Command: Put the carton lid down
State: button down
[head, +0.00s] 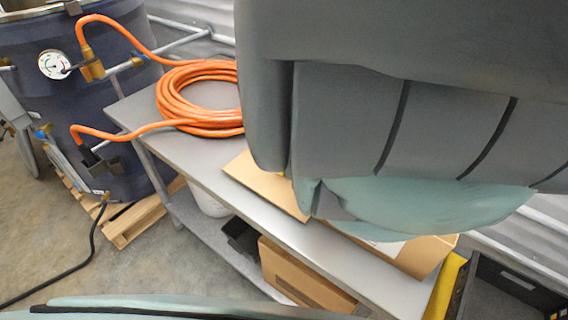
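A flat brown cardboard piece (248,178), which looks like the carton lid, shows beside my arm at the front edge of the grey metal table (212,165). Whether it rests on the table or is held just above it, I cannot tell. More brown cardboard (426,256) with a white label shows farther right on the table, partly covered by my arm; it may be the carton. My large grey and pale green arm fills the upper right and hides the middle of the table. My gripper's fingers are hidden behind it.
A coiled orange hose (172,98) lies at the table's left end and runs to a dark drum (120,130) with a gauge (53,65). The lower shelf holds a cardboard box (300,278), a black bin (240,238) and a white bucket (208,202). A dark crate (515,285) stands right.

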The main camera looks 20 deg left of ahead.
jog(key=shift+f, duration=0.2)
jog(key=c, duration=1.1)
grip_release()
jog(key=shift+r, duration=0.1)
jog(key=shift+c, duration=0.2)
